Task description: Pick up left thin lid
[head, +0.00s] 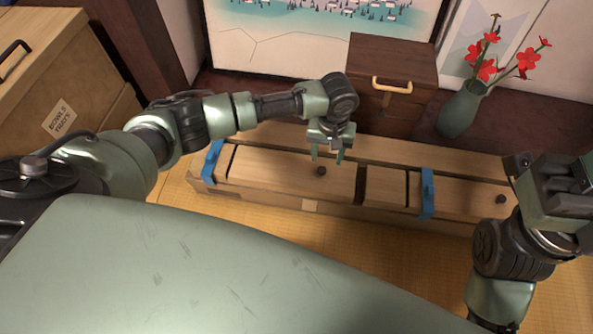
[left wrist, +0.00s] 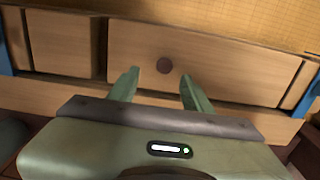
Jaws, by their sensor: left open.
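The left thin lid (head: 270,174) is a flat light-wood panel on a long low wooden box, with a small dark round knob (head: 320,171). The lid also shows in the left wrist view (left wrist: 235,72), with its knob (left wrist: 164,66) between and just beyond the fingertips. My left gripper (head: 327,157) is open and empty, pointing down over the lid close to the knob. I cannot tell the exact height gap. My right gripper (head: 550,185) is at the right edge, away from this lid; its fingers do not show clearly.
Blue straps (head: 212,162) (head: 427,195) cross the box. A second knobbed lid (head: 465,192) lies at the right. Behind stand a dark drawer cabinet (head: 392,58) and a green vase (head: 460,110) with red flowers. A wooden cabinet (head: 62,75) stands at left. Tatami (head: 400,245) lies in front.

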